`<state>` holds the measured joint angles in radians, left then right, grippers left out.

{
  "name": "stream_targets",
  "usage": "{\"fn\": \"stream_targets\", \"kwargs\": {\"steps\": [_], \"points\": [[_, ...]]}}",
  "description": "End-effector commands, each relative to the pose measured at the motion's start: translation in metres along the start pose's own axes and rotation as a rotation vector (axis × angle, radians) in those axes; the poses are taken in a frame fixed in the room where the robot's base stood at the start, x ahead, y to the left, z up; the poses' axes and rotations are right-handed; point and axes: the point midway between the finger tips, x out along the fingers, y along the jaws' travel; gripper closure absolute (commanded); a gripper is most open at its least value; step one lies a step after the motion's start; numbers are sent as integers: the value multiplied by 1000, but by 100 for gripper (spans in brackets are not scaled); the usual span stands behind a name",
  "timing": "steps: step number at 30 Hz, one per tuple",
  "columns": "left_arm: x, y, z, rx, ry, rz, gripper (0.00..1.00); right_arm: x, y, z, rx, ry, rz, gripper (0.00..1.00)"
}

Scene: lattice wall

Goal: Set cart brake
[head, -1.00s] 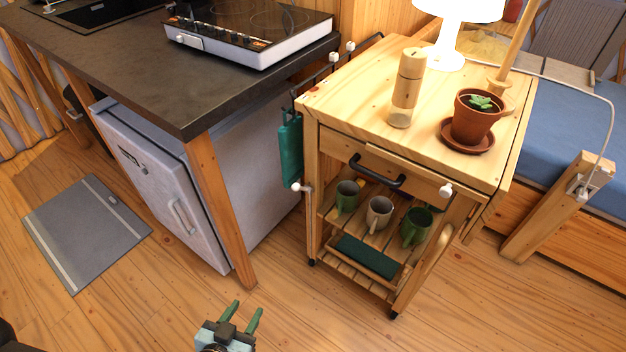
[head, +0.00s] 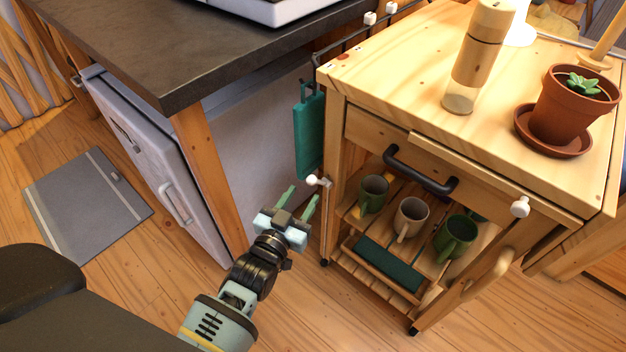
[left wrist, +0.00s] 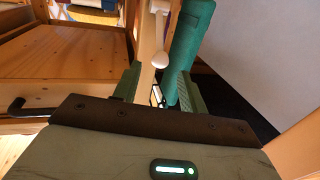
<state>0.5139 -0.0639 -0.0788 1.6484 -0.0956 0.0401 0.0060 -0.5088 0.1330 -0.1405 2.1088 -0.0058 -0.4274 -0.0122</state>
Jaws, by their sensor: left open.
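The wooden cart (head: 385,62) stands right of the dark counter. A small lever with a white knob (head: 318,181) sits on its front left post; which part is the brake is not marked. A second white knob (head: 520,206) is at the front right. My left gripper (head: 303,193) is open and empty, its green fingers pointing up just below and left of the left knob. In the left wrist view the white knob (left wrist: 158,59) appears beyond and between the fingers (left wrist: 157,88), apart from them. My right gripper is not in view.
The cart's black drawer handle (head: 420,172) sticks out. A bottle (head: 478,62) and potted plant (head: 567,105) stand on top; three mugs sit on the shelf. The fridge (head: 165,175) is left. The floor in front is clear.

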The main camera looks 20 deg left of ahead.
Motion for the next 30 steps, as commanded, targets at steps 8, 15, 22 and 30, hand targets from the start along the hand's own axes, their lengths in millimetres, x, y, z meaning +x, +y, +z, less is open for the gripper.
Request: {"fn": "stream_targets", "kwargs": {"steps": [8, 15, 22, 30], "points": [[41, 0, 1, -1, 0, 0, 58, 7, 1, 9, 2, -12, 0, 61], [60, 0, 1, -1, -2, 0, 58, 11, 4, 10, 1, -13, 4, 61], [62, 0, 0, -1, -2, 0, 58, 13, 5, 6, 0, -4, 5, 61], [62, 0, 1, 0, -2, 0, 81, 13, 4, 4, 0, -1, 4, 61]]}}
